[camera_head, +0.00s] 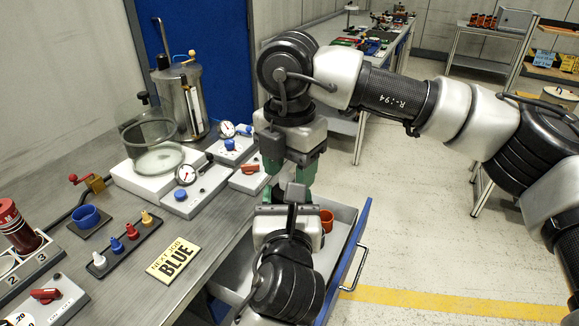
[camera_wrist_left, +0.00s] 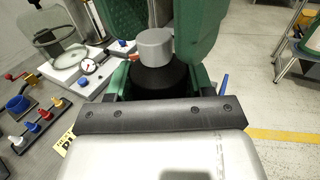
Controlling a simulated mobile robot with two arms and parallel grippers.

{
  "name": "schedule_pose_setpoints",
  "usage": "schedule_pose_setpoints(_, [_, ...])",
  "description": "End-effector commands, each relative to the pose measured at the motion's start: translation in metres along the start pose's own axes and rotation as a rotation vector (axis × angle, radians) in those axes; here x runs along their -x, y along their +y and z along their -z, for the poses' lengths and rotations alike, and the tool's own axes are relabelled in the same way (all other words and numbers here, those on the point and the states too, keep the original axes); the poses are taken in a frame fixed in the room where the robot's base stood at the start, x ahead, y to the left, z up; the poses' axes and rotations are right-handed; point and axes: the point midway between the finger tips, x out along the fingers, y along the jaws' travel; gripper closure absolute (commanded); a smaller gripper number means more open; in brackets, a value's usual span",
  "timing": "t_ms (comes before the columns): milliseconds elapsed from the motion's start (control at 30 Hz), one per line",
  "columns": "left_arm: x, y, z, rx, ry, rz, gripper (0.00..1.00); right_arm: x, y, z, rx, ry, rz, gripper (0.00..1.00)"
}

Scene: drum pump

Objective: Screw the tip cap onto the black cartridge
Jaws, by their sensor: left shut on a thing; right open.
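My left gripper (camera_head: 287,200) is low in the middle of the head view, above the drawer. In the left wrist view its green fingers are shut on the black cartridge (camera_wrist_left: 160,78), which stands about upright. A grey cylindrical cap (camera_wrist_left: 154,44), apparently the tip cap, is on top of the cartridge. How far it is screwed on cannot be seen. My right gripper (camera_head: 289,168) points down from above with its green fingers open. In the left wrist view these fingers (camera_wrist_left: 158,25) are on either side of the cap.
An open drawer (camera_head: 344,262) with an orange-red cup (camera_head: 326,220) is below. On the bench, left, are a rack of coloured tips (camera_head: 121,243), a "NEXT JOB BLUE" sign (camera_head: 173,259), gauge boxes (camera_head: 197,190), and a glass vessel (camera_head: 156,147).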

Motion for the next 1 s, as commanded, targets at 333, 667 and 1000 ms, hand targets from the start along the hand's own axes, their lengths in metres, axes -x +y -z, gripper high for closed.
schedule_pose_setpoints(333, [0.0,0.0,-0.001,0.001,-0.002,0.0,1.0,0.06,0.001,0.0,-0.002,-0.003,-0.005,0.47])
schedule_pose_setpoints(667, [0.0,0.0,-0.001,0.001,-0.002,-0.001,1.0,0.113,0.001,-0.001,-0.002,-0.001,-0.003,0.47])
schedule_pose_setpoints(1000, [0.0,0.0,-0.001,0.001,-0.002,-0.001,1.0,0.119,0.0,-0.001,-0.001,0.0,-0.002,0.47])
